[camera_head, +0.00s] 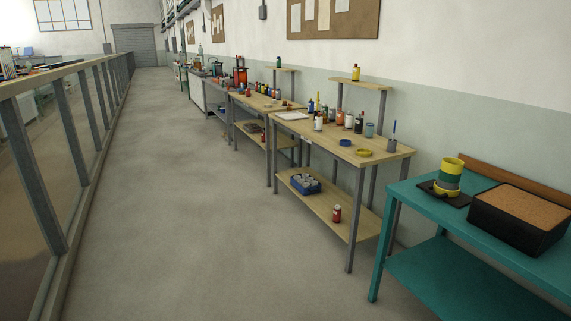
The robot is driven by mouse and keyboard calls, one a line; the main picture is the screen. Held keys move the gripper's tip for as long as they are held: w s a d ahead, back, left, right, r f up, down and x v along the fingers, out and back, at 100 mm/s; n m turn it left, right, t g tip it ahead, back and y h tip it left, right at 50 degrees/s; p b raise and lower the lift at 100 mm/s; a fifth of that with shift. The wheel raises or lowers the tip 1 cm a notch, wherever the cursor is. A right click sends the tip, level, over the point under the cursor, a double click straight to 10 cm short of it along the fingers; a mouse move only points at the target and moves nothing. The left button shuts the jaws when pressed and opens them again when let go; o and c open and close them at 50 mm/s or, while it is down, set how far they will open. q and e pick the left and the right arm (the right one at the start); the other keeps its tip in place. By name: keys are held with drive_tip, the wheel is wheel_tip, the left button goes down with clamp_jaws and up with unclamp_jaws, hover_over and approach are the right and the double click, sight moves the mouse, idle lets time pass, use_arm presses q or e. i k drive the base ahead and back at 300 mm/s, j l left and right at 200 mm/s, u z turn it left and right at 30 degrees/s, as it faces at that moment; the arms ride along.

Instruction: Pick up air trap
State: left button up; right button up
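I cannot pick out the air trap with certainty in the head view. Neither of my grippers is in view.
The teal table (402,205) also bears a black box with a brown granular top (520,216). The wooden table (393,154) has a lower shelf with a blue crate (305,184) and a red jar (337,214). A glass-sided flume (50,170) runs along the left. The aisle floor (185,220) is clear.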

sight(319, 123)
drive_tip(key=i, duration=2.05)
